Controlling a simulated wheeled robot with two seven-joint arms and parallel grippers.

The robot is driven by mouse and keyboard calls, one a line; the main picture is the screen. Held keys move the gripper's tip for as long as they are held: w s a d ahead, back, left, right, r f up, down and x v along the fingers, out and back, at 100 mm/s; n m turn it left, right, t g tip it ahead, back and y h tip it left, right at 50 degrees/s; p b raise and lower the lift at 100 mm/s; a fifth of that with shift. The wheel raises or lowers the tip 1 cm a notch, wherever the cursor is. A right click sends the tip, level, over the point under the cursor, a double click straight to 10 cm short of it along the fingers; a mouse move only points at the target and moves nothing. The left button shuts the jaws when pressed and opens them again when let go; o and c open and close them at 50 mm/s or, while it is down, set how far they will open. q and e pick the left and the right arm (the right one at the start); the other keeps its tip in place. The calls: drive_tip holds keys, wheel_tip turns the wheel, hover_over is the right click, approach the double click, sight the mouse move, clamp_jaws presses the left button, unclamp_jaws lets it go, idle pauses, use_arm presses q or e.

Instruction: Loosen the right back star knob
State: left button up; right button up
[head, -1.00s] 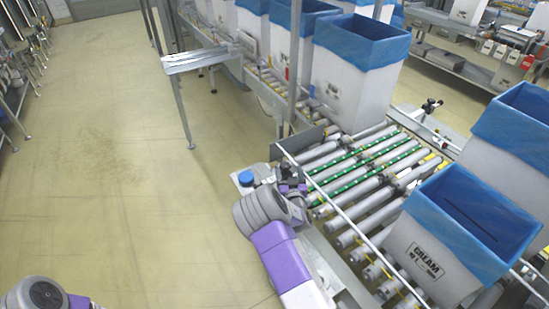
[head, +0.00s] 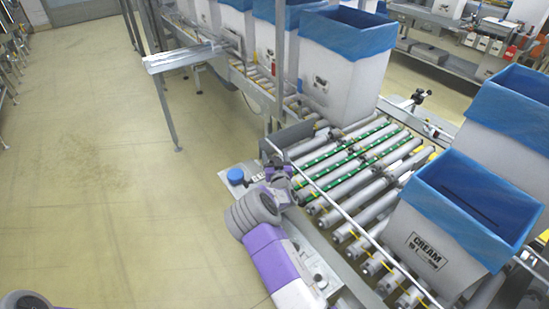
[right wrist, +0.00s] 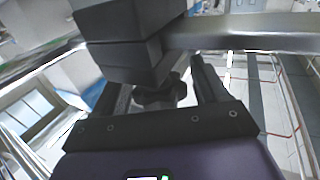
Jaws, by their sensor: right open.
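The dark star knob (right wrist: 160,96) shows in the right wrist view, close in front of my right gripper's palm. My right gripper (right wrist: 158,88) is open, with one finger on each side of the knob; I cannot tell whether they touch it. A dark stepped block (right wrist: 125,38) sits just beyond the knob and hides part of that area. In the head view my right gripper (head: 280,178) is at the near left corner of the roller conveyor, beside the guide rail, and the knob cannot be made out there. My left gripper is out of view.
A metal guide rail (head: 335,208) runs along the near side of the roller conveyor (head: 345,165). A blue round cap (head: 236,175) sits left of my gripper. A white box with blue liner (head: 425,245) stands on the right. The floor on the left is clear.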

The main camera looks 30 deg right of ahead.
drive_tip(key=shift+w+d, duration=0.1)
drive_tip(key=shift+w, duration=0.1)
drive_tip(key=c, duration=1)
drive_tip(key=shift+o, duration=0.2)
